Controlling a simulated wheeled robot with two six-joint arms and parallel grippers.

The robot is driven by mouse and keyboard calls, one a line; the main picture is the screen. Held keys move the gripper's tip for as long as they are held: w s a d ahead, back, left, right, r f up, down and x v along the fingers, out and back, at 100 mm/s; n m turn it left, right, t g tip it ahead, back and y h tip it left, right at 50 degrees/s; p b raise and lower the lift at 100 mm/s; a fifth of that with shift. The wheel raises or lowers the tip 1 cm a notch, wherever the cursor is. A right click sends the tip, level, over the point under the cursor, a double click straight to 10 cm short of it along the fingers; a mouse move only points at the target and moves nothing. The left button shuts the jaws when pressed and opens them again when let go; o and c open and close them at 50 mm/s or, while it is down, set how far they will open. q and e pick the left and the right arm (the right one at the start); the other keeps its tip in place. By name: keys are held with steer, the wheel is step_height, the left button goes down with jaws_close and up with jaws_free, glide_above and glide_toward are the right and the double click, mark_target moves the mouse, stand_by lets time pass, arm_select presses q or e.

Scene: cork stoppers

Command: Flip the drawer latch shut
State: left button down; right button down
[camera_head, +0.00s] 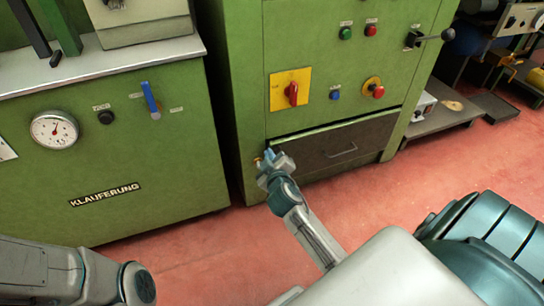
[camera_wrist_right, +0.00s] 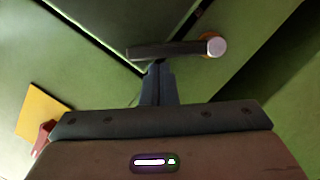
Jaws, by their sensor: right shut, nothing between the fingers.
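The drawer (camera_head: 370,139) is a dark front with a thin handle, low on the green cabinet, and it looks closed. The latch shows in the right wrist view as a dark flat bar (camera_wrist_right: 175,50) on a round silver pivot with an orange base; the bar points left from the pivot. In the head view only a small orange bit of the latch (camera_head: 257,160) shows beside the drawer's left edge. My right gripper (camera_head: 270,158) is there, shut and empty. In the wrist view its fingertips (camera_wrist_right: 157,72) are just below the bar; I cannot tell whether they touch.
A green machine with a gauge (camera_head: 54,130) stands left, past a narrow dark gap. The red floor in front is clear.

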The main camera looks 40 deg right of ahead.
steer(key=shift+r, duration=0.1)
steer(key=shift+d, duration=0.1)
stand_by(0.4)
steer(key=shift+s+d+m+p, duration=0.1)
steer(key=shift+d+m+p, duration=0.15)
steer(key=shift+m, duration=0.25)
steer(key=shift+s+d+f+m+y+p, duration=0.15)
steer(key=shift+d+f+m+y+p, duration=0.4)
steer(key=shift+m, duration=0.55)
steer(key=f+m, duration=0.1)
steer(key=d+f+m+y, duration=0.1)
steer(key=shift+s+d+f+m, duration=0.15)
steer(key=shift+d+m, duration=0.15)
steer(key=shift+f, duration=0.1)
